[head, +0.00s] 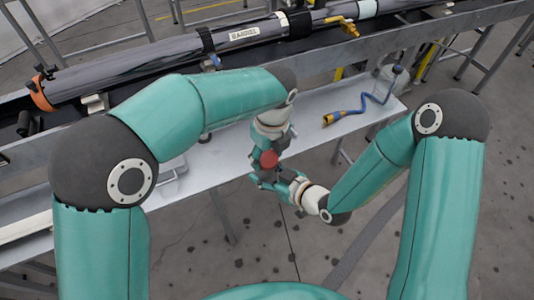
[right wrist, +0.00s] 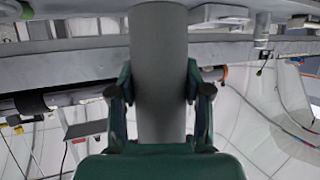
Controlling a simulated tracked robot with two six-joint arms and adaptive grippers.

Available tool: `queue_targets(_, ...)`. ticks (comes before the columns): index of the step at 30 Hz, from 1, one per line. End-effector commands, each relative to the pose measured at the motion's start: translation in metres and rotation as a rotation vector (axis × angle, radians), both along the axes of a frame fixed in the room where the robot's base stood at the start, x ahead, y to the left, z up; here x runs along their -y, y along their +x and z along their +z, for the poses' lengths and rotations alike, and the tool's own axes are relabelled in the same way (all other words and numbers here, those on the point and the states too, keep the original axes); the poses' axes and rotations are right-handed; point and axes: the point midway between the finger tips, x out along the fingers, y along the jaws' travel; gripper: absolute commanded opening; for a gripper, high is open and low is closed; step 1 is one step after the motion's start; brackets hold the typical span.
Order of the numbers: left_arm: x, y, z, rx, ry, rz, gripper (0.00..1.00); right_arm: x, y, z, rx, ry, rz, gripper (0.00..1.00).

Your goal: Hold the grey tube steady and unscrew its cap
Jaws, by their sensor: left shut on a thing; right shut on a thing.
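The grey tube (right wrist: 160,75) stands between the two fingers of my right gripper (right wrist: 160,100), which is shut on it. In the head view the red cap (head: 268,159) shows as a small round shape between my two grippers, and the tube is mostly hidden. My left gripper (head: 266,148) comes from above and is shut at the red cap. My right gripper in the head view (head: 268,179) is close below it, in front of the bench.
A pale bench (head: 225,155) runs behind the grippers. On it lies a blue cord (head: 367,105) with a yellow end piece (head: 333,118). A long dark tube labelled BARREL (head: 130,68) lies on a rail behind. The floor in front is free.

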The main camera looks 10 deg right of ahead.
Motion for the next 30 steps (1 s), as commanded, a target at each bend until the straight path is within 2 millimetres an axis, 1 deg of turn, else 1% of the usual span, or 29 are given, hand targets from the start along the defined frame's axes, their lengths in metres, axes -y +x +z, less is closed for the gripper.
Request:
queue_targets(3, 0.0003, 0.0000, 0.0004, 0.015, -0.015, 0.249, 0.15, -0.0002, 0.0001, 0.0004, 0.001, 0.000, 0.000, 0.00)
queue_targets(30, 0.0014, 0.0005, 0.0020, 0.129, -0.138, 2.265, 0.15, -0.0009, -0.0006, 0.0003, 0.002, -0.001, 0.004, 0.00)
